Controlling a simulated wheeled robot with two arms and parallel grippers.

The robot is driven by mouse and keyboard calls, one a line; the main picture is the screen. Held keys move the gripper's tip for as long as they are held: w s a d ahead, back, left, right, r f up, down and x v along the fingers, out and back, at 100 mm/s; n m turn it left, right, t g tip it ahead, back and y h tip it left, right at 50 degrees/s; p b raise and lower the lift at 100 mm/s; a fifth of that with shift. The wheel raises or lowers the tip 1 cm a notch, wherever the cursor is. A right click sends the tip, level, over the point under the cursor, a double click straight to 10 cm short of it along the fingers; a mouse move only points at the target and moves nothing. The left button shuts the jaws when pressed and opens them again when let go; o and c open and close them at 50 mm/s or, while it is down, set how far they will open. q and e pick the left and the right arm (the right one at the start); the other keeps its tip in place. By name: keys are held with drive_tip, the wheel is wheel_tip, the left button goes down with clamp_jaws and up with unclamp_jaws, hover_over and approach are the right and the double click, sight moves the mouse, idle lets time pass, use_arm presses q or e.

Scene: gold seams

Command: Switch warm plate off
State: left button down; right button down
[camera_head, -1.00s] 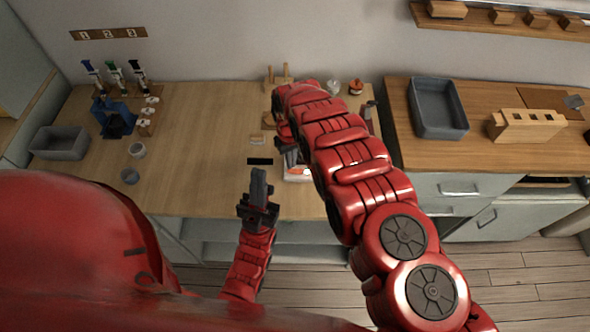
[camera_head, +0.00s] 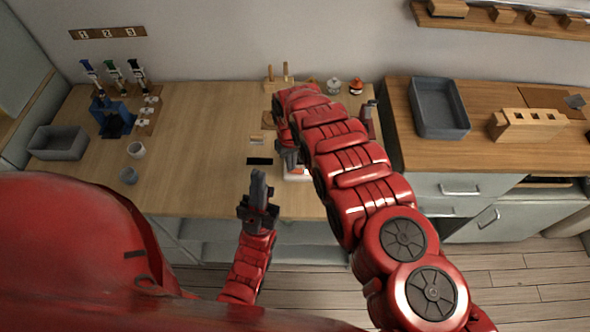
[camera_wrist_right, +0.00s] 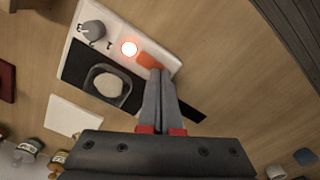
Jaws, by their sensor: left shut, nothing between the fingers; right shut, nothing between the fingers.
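The warm plate is a white unit (camera_wrist_right: 68,45) with a black top, in the right wrist view. A grey dish (camera_wrist_right: 122,76) with pale contents sits on the black part. On the white strip are a grey knob-like part (camera_wrist_right: 93,31), a glowing round lamp (camera_wrist_right: 129,48) and an orange-red patch (camera_wrist_right: 150,58). My right gripper (camera_wrist_right: 160,72) is shut, its tips over or against the orange-red patch; contact is unclear. In the head view my right arm hides most of the warm plate (camera_head: 296,178). My left gripper (camera_head: 259,175) is shut and empty near the counter's front edge.
Two small cups (camera_head: 136,150) (camera_head: 129,176), a grey bin (camera_head: 59,142) and a blue stand (camera_head: 112,117) are at the left. Jars (camera_head: 333,86) stand at the back. A grey tray (camera_head: 438,108) is on the right counter. The middle-left counter is clear.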

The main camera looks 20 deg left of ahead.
drive_tip(key=shift+f, duration=0.35)
drive_tip(key=shift+r, duration=0.15)
drive_tip(key=shift+r+p, duration=0.8)
drive_tip(key=shift+r, duration=0.9)
wheel_tip(320, 180, up, 2)
drive_tip(key=shift+r+p, duration=0.15)
drive_tip(key=shift+p, duration=0.25)
drive_tip(key=shift+r, duration=0.55)
